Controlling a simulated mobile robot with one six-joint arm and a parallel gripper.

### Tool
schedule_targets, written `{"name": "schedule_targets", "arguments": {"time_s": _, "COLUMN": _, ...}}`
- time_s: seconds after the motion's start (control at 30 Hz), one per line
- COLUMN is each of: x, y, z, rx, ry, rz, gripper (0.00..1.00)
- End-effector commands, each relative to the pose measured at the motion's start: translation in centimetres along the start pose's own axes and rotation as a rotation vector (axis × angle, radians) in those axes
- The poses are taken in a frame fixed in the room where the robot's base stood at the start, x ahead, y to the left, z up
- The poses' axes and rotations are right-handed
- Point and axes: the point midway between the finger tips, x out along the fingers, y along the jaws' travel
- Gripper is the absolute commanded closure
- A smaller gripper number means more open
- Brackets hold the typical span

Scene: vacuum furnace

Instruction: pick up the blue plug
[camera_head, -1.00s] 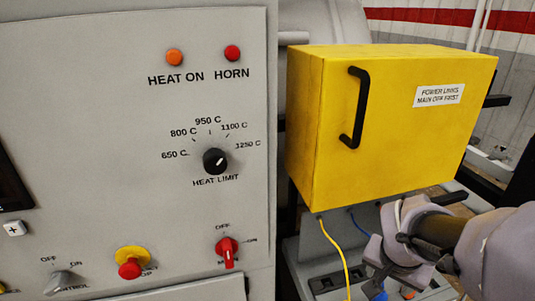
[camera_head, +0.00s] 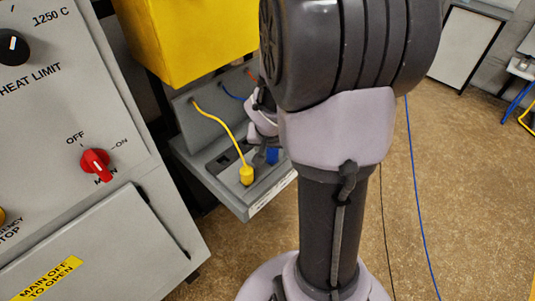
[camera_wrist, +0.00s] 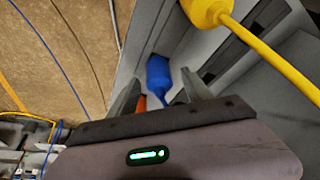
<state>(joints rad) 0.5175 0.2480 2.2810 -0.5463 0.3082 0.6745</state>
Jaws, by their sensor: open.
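The blue plug (camera_head: 272,156) shows at the grey ledge (camera_head: 233,208) under the yellow box, partly covered by my gripper (camera_head: 264,143) in the head view. In the wrist view the blue plug (camera_wrist: 158,72) lies between the tips of my gripper (camera_wrist: 160,77) as seen from the wrist. The two fingers are apart, one on each side of it. I cannot tell whether they touch it or how far their tips are from it. A blue cable runs down from the box in the head view.
The yellow plug (camera_head: 247,175) stands close by on the ledge, and its cable crosses the wrist view's top right. An orange piece (camera_wrist: 142,103) shows beside the left finger. The yellow box (camera_head: 185,40) hangs above; the furnace panel (camera_head: 120,120) is at left.

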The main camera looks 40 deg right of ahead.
Motion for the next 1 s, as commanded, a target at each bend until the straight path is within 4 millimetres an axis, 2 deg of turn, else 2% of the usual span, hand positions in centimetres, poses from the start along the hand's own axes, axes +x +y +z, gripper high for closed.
{"name": "schedule_targets", "arguments": {"time_s": 0.17, "x": -0.1, "y": 0.0, "z": -0.1, "rx": 0.0, "ry": 0.001, "rz": 0.0, "gripper": 0.42}}
{"name": "schedule_targets", "arguments": {"time_s": 0.4, "x": -0.1, "y": 0.0, "z": -0.1, "rx": 0.0, "ry": 0.001, "rz": 0.0, "gripper": 0.89}}
{"name": "schedule_targets", "arguments": {"time_s": 0.47, "x": -0.1, "y": 0.0, "z": -0.1, "rx": 0.0, "ry": 0.001, "rz": 0.0, "gripper": 1.0}}
{"name": "schedule_targets", "arguments": {"time_s": 0.77, "x": -0.4, "y": 0.0, "z": -0.2, "rx": 0.001, "ry": 0.001, "rz": 0.0, "gripper": 1.0}}
{"name": "schedule_targets", "arguments": {"time_s": 1.0, "x": -3.2, "y": 0.0, "z": -1.4, "rx": 0.0, "ry": 0.003, "rz": 0.0, "gripper": 1.0}}
